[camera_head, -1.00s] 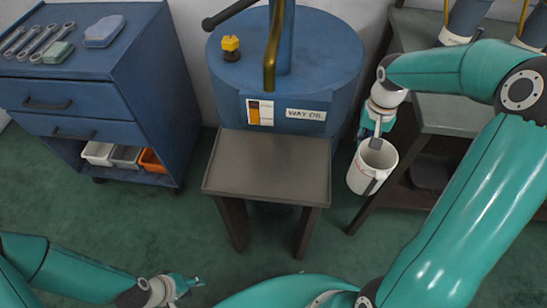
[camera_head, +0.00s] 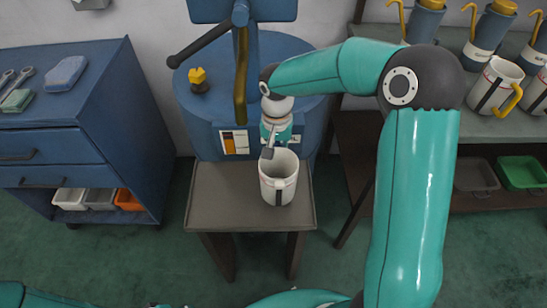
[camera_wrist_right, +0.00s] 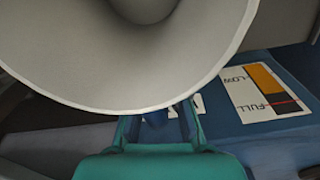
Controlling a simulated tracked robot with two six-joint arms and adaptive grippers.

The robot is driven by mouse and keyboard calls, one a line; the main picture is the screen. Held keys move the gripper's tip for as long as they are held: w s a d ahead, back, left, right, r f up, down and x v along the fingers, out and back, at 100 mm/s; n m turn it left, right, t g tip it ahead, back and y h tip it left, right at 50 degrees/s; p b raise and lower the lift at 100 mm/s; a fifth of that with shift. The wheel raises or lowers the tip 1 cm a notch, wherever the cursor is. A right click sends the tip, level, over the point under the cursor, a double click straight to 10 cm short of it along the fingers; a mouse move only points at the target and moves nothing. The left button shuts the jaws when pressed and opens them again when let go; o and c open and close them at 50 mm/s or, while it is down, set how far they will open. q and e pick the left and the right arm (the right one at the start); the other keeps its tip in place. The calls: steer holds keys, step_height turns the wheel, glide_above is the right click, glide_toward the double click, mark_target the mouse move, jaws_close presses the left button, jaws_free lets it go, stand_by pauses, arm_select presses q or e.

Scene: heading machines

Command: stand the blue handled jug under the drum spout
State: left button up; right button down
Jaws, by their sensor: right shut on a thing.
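A white jug (camera_head: 270,190) is held upright by my right gripper (camera_head: 268,152), over the right part of the grey stand (camera_head: 215,205) before the blue drum. I cannot tell whether its base touches the stand. In the right wrist view the jug's pale rim and inside (camera_wrist_right: 120,70) fill the top, and my right gripper (camera_wrist_right: 158,125) is shut around a blue part, seemingly the handle. The brass spout (camera_head: 240,90) points down, left of and behind the jug. My left arm shows only at the bottom left edge; its fingers are out of view.
The blue drum (camera_head: 205,110) carries a level label (camera_head: 235,142) and a yellow knob (camera_head: 197,78). A shelf at right holds jugs, one with a yellow handle (camera_head: 515,98). A blue tool cabinet (camera_head: 90,120) stands left. The stand's left part is clear.

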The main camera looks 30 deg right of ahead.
mark_target(274, 160)
steer(key=f, duration=0.3)
steer(key=shift+w+a+f, duration=0.15)
steer(key=shift+a+f, duration=0.15)
steer(key=c, duration=1.2)
jaws_free()
step_height(274, 160, up, 12)
steer(key=shift+w+a+p, duration=0.1)
steer(key=shift+a+p, duration=0.05)
steer(key=shift+p, duration=0.25)
